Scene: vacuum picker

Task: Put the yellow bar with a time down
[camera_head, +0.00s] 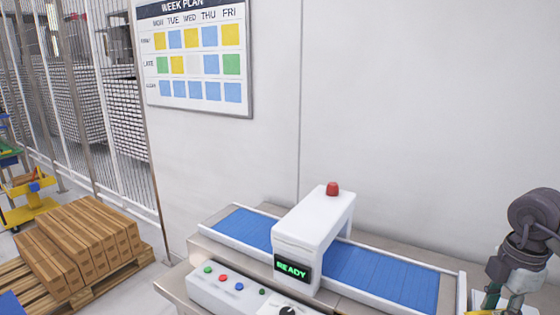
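My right gripper (502,299) hangs at the lower right corner, just past the right end of the conveyor, with its fingers pointing down. A sliver of something yellow (480,312) shows at the bottom edge by its fingertips. It may be the yellow bar, but most of it is cut off. I cannot tell whether the fingers hold it, and no time can be read on it. My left gripper is not in view.
A blue-belted conveyor (385,278) runs under a white scanner arch (312,225) with a red lamp and a green READY display. A control box (225,290) stands in front. A pallet of cartons (85,245) is at left. The visible belt is empty.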

